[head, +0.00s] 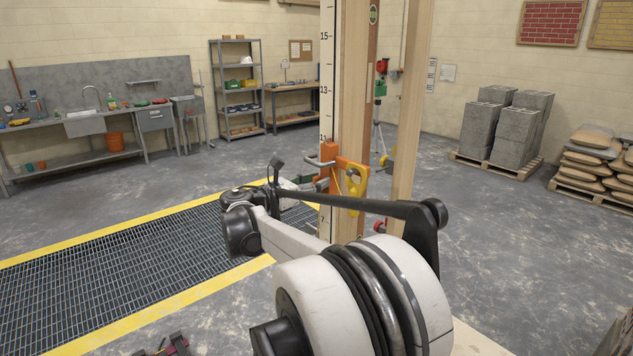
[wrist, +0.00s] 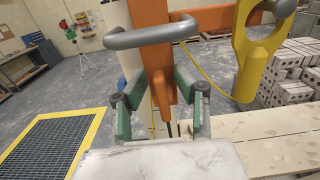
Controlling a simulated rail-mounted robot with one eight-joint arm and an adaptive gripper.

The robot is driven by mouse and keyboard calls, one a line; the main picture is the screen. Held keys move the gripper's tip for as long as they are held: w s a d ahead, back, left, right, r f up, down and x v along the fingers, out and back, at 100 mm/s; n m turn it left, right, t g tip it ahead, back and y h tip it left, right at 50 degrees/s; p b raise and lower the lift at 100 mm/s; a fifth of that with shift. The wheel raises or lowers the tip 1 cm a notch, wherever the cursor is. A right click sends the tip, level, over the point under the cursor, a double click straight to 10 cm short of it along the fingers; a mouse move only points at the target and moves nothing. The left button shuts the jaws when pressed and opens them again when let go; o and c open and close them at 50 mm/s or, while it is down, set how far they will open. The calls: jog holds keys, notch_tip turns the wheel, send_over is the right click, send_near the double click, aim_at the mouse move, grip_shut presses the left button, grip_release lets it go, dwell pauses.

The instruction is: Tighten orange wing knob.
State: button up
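An orange clamp body (head: 329,158) with a grey loop handle (head: 318,163) sits on the upright wooden post, beside a yellow plate (head: 352,180). In the wrist view, an orange tapered part (wrist: 160,88) hangs below the grey loop handle (wrist: 150,37). I cannot tell whether this part is the wing knob or the clamp body. My gripper (wrist: 157,76) has its two green-padded fingers apart, one on each side of the orange part. A gap shows on the left; contact on the right is unclear. In the head view my gripper (head: 308,183) is small and partly hidden by my arm.
A yellow hooked piece (wrist: 255,50) stands right of the gripper, with a thin yellow cord nearby. Wooden posts (head: 406,120) rise close by. A floor grate (head: 130,265) lies left. Block stacks (head: 508,120) stand well behind, and the floor between is clear.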

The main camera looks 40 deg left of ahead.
grip_shut()
jog(key=shift+f+b, duration=0.1)
jog(key=shift+b, duration=0.2)
jog(key=m+b, duration=0.1)
jog(key=m, duration=0.1)
jog(key=m+b, duration=0.2)
jog(key=shift+s+d+f, duration=0.1)
jog(key=shift+d+f, duration=0.05)
jog(key=shift+d, duration=0.2)
jog(key=m+b, duration=0.2)
jog(key=m, duration=0.2)
jog(key=f+m+b, duration=0.1)
jog(key=m+b, duration=0.2)
jog(key=m, duration=0.2)
jog(key=d+m+b, duration=0.1)
jog(key=m+b, duration=0.1)
jog(key=m, duration=0.2)
jog(key=shift+s+d+f+m, duration=0.1)
jog(key=shift+s+f+m, duration=0.1)
jog(key=shift+m, duration=0.2)
jog(key=shift+b, duration=0.3)
jog(key=shift+r, duration=0.1)
